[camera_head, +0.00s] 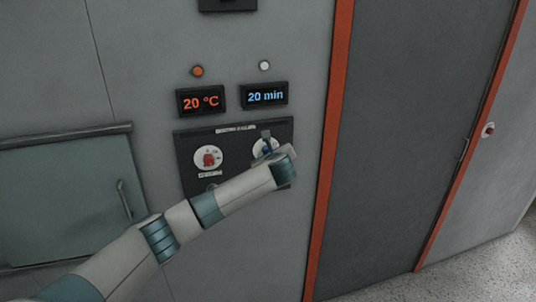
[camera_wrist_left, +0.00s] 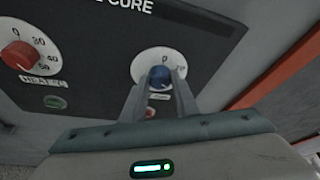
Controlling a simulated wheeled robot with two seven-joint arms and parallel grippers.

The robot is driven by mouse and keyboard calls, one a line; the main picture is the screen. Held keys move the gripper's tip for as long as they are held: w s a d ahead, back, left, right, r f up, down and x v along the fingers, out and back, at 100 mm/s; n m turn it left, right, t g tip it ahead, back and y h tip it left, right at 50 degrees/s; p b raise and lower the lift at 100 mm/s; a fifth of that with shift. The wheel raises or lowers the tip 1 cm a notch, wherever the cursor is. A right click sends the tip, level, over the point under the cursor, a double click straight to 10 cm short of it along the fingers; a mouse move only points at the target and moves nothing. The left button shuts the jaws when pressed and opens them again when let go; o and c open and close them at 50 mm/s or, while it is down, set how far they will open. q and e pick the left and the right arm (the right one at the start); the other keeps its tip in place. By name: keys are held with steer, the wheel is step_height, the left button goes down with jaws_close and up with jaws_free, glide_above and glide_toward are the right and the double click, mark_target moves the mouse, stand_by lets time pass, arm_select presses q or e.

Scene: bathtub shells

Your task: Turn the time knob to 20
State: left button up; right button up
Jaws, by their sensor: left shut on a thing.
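The time knob is a blue knob on a white round dial (camera_head: 260,147), on the right of a dark control panel (camera_head: 225,146). In the left wrist view the blue knob (camera_wrist_left: 160,77) sits between the two fingers of my left gripper (camera_wrist_left: 163,85), which is shut on it. In the head view my left gripper (camera_head: 270,146) covers part of the dial. The blue display (camera_head: 265,95) above it reads "20 min". Part of the dial's marks is hidden by the fingers. My right gripper is not in view.
A red knob (camera_head: 208,158) on its own dial is left of the time knob. An orange display (camera_head: 201,101) above it reads "20 °C". A round button (camera_wrist_left: 56,102) sits below the red dial. A dark door (camera_head: 420,140) with orange edges stands to the right.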

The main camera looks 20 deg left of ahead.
arm_select(q)
steer(key=shift+f, duration=0.15)
stand_by(0.3)
steer(key=o, duration=1.1)
steer(key=shift+c, duration=0.2)
steer(key=shift+s+d, duration=0.1)
steer(key=b+v, duration=0.6)
steer(key=v, duration=1.1)
steer(key=shift+b, duration=0.35)
steer(key=shift+d, duration=0.1)
